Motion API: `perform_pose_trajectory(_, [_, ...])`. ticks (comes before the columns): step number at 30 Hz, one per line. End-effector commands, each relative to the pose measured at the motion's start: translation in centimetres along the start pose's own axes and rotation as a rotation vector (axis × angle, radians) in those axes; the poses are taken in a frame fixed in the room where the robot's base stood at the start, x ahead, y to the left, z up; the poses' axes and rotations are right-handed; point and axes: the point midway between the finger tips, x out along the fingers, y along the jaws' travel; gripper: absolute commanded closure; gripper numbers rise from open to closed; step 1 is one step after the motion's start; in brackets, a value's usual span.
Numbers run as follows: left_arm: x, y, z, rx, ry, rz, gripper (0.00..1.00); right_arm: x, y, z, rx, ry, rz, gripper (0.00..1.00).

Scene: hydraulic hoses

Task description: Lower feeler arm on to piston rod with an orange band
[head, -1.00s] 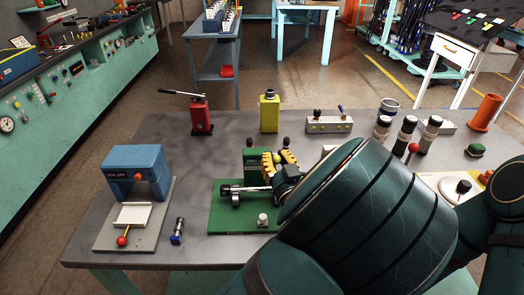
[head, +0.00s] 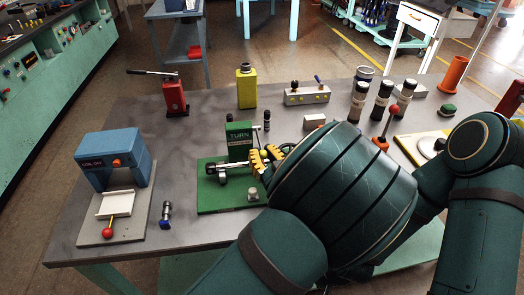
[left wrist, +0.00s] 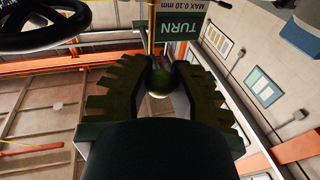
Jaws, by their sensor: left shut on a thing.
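The green gauge stand (head: 218,203) sits mid-table, with a green sign block (head: 240,134) reading "TURN". A shiny piston rod (head: 228,168) lies level across it; I cannot make out an orange band. My left gripper (head: 264,157), with yellow toothed fingers, is shut on the yellow-green ball knob (head: 264,153) at the stand's right side. The left wrist view shows the knob (left wrist: 160,82) between the two fingers, with the sign (left wrist: 181,30) behind it. The feeler arm itself is mostly hidden, so its contact with the rod cannot be told. My right gripper is not in view.
A blue press (head: 110,157) with a red-knobbed lever stands left. A red jack (head: 174,97), yellow bottle (head: 246,88) and grey valve block (head: 307,95) stand behind. Several dark cylinders stand back right.

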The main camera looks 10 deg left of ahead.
Motion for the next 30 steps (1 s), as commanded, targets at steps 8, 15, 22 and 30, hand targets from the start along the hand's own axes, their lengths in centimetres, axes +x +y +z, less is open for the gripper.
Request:
perform_pose_trajectory(8, [-0.31, 0.17, 0.62, 0.003, -0.009, 0.007, 1.00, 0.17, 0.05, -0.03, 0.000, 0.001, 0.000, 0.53])
perform_pose_trajectory(15, [-0.34, 0.15, 0.74, 0.005, -0.012, 0.007, 1.00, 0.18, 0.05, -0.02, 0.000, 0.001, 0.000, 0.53])
perform_pose_trajectory(22, [-0.25, 0.13, 0.61, 0.004, -0.008, 0.005, 0.44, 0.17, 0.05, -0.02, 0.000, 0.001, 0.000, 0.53])
perform_pose_trajectory(30, [-0.11, 0.08, 0.25, 0.001, -0.004, 0.003, 0.44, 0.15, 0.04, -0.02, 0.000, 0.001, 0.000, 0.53])
